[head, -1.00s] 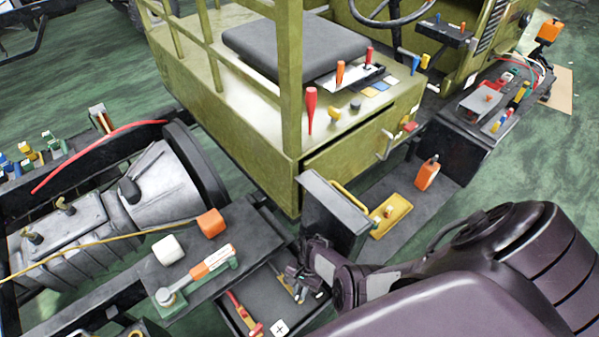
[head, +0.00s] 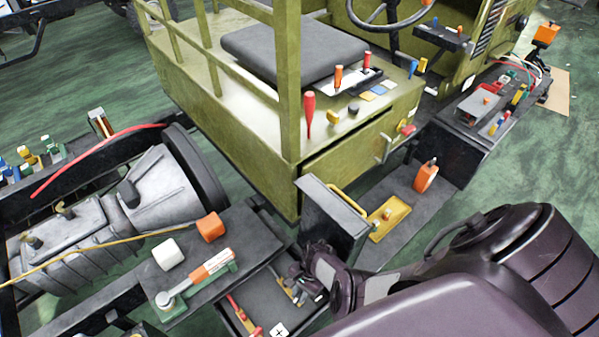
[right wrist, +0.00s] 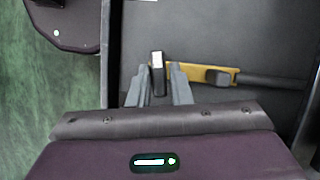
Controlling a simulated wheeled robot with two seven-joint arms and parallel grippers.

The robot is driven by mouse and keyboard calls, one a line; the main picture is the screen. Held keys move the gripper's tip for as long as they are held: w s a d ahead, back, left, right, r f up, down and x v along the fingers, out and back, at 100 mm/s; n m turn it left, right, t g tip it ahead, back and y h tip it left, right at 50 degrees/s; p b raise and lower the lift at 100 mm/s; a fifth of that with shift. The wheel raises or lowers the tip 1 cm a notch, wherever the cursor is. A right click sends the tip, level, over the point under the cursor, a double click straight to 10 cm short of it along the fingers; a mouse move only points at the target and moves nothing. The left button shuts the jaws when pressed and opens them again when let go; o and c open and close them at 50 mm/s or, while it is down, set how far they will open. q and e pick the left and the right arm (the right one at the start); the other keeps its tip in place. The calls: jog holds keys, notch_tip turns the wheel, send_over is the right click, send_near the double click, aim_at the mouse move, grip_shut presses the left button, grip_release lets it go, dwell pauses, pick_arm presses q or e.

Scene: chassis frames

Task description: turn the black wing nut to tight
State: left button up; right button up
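In the right wrist view a yellow bar (right wrist: 190,72) lies in a dark tray. A small black upright piece with a pale top, which looks like the black wing nut (right wrist: 157,82), stands at the bar's left end. My right gripper (right wrist: 158,78) has one finger on each side of it, with what looks like a narrow gap at each side. Whether the fingers touch it lower down is hidden. In the head view my right gripper (head: 302,283) is over the tray, and the nut is too small to make out. My left gripper is not in view.
A second black block (right wrist: 218,77) and a dark rod are on the bar's right part. In the head view the tray (head: 262,268) also holds a red-handled item (head: 240,312). A dark upright box (head: 333,222) stands close behind my right gripper.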

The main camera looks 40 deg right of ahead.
jog(key=o, duration=0.3)
jog(key=shift+o, duration=0.2)
jog(key=shift+n, duration=0.3)
